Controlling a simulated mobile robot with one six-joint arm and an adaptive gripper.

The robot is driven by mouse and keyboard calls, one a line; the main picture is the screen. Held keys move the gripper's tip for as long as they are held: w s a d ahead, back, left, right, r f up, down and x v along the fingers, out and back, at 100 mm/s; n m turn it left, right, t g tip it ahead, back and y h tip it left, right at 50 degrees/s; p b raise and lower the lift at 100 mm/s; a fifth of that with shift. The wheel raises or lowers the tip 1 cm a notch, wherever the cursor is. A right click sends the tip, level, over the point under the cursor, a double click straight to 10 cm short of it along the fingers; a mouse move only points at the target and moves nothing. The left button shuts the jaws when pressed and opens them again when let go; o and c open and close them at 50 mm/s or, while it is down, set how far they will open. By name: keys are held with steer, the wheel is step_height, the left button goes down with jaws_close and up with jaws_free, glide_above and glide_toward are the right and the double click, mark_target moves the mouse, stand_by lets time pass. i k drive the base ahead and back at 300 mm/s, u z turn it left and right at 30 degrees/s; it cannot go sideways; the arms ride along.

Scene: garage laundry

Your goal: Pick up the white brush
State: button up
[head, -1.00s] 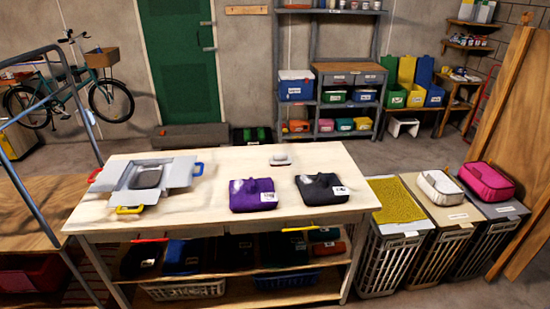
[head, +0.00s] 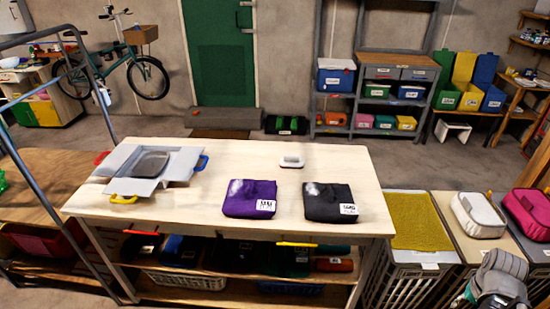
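A small white object with a raised handle, which looks like the white brush (head: 291,161), lies on the pale wooden table top near its far edge, right of centre. Nothing touches it and its bristles cannot be made out. Grey and dark parts of my arm, with what seems to be my gripper (head: 492,296), show at the bottom right, in front of the laundry bins and well apart from the brush. The fingers are too small and cut off to tell whether they are open or shut.
On the table (head: 340,160) are a purple folded cloth (head: 248,198), a black folded cloth (head: 328,201) and a grey open box (head: 132,186) with coloured handles. Bins with a yellow cloth (head: 418,220), a white bag (head: 478,215) and a pink bag (head: 530,212) stand right.

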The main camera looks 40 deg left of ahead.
mark_target(294, 163)
steer(key=u, duration=0.25)
steer(key=i, duration=0.85)
steer(key=u, duration=0.55)
steer(key=i, duration=0.7)
steer(key=u, duration=0.2)
